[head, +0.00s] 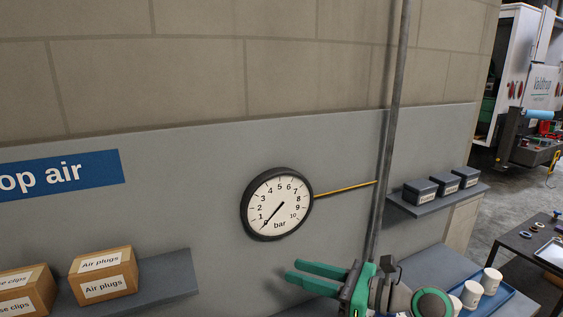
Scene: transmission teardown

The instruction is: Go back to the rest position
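My gripper (292,269) shows at the bottom, right of centre, with its two green fingers pointing left. The fingers are apart with nothing visible between them, so it looks open. It is in front of the grey wall panel, below the round pressure gauge (277,203). The gauge is marked "bar" and its needle points to the low end of the scale. My wrist runs off the bottom edge, so most of my arm is hidden.
A shelf (165,280) with "Air plugs" (103,275) and clips boxes is at lower left. A grey pipe (388,130) runs down behind my gripper. A right shelf (440,200) holds dark bins. White cups (472,293) stand in a blue tray (502,297) at lower right.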

